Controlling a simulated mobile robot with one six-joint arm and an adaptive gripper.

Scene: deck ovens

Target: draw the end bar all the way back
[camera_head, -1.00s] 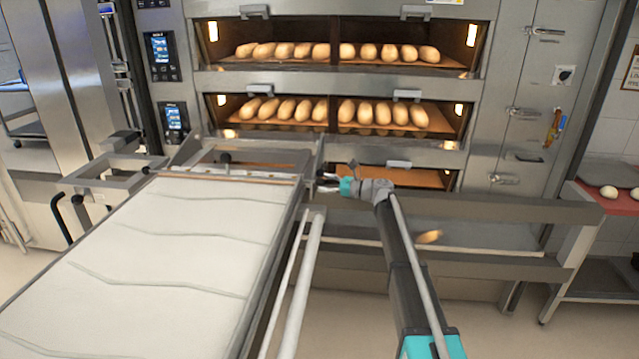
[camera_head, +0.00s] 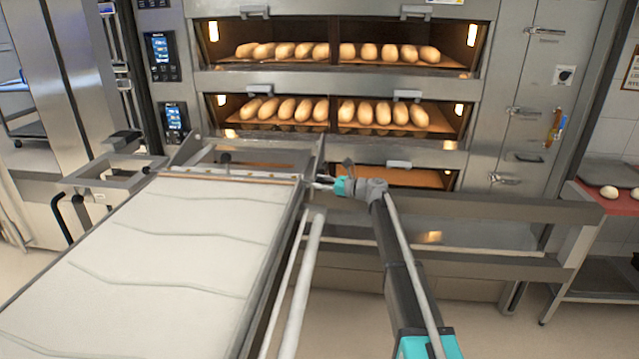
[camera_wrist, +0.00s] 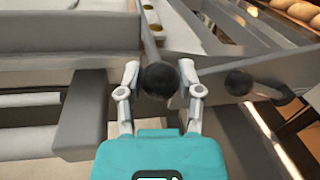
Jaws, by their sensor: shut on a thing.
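The end bar (camera_head: 230,178) lies across the far end of the white loader belt (camera_head: 160,240), close to the oven front. My gripper (camera_head: 320,184) is at the bar's right end, beside the loader's right rail. In the wrist view, my gripper (camera_wrist: 158,82) has its two pale fingers on either side of a round black knob (camera_wrist: 160,79) at the end of the bar (camera_wrist: 150,35), shut on it. The knob itself is hidden by the fingers in the head view.
A second black knob (camera_wrist: 238,82) stands just right of the gripper in the wrist view. The deck oven (camera_head: 340,85) with loaves stands behind the loader. A grey rail (camera_head: 470,208) runs across in front of it at right. A table with a red top (camera_head: 610,198) is at far right.

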